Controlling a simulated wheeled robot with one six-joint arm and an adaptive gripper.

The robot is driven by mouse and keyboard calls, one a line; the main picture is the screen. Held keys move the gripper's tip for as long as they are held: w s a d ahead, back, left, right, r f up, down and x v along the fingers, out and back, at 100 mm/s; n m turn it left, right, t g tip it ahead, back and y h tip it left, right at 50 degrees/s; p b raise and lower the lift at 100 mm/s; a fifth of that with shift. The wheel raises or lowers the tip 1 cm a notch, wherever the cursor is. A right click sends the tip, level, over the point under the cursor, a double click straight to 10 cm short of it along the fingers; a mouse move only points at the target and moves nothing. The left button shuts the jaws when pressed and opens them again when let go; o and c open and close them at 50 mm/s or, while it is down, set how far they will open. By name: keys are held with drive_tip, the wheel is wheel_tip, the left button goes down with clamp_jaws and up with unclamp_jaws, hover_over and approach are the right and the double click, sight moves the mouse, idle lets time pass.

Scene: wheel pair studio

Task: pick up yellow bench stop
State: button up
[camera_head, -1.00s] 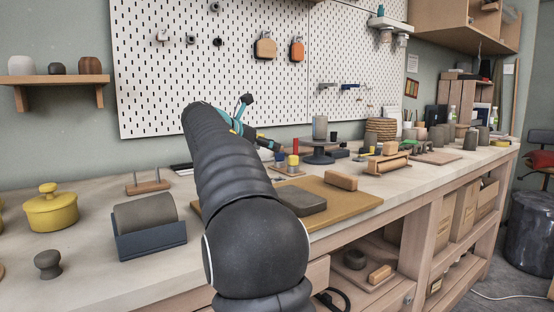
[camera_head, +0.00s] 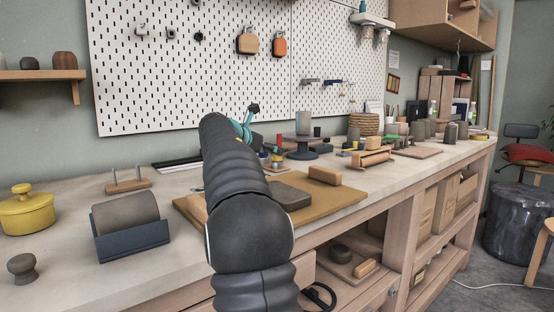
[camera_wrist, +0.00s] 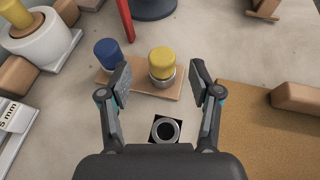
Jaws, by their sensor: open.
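The yellow bench stop (camera_wrist: 162,64) has a yellow cap on a metallic collar. It stands on a small wooden board (camera_wrist: 146,83) in the wrist view, beside a blue-capped stop (camera_wrist: 107,53). My gripper (camera_wrist: 160,76) is open, its two fingers apart with empty space between them. In the wrist view the yellow stop shows between and slightly beyond the fingertips; contact is not visible. In the head view the yellow stop (camera_head: 277,158) is small and partly hidden, and my arm covers most of the gripper.
A red upright bar (camera_wrist: 125,20) stands just behind the board. A black square with a ring (camera_wrist: 164,130) lies on the bench nearer my wrist. A tan mat (camera_wrist: 260,130) with a wooden block (camera_wrist: 297,101) is at right. A white cylinder (camera_wrist: 42,42) stands at left.

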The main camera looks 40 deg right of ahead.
sight(277, 159)
drive_tip(key=x, duration=0.3)
drive_tip(key=shift+s+d+f, duration=0.1)
drive_tip(key=shift+d+f, duration=0.05)
drive_tip(key=shift+d, duration=0.15)
drive_tip(key=c, duration=1.1)
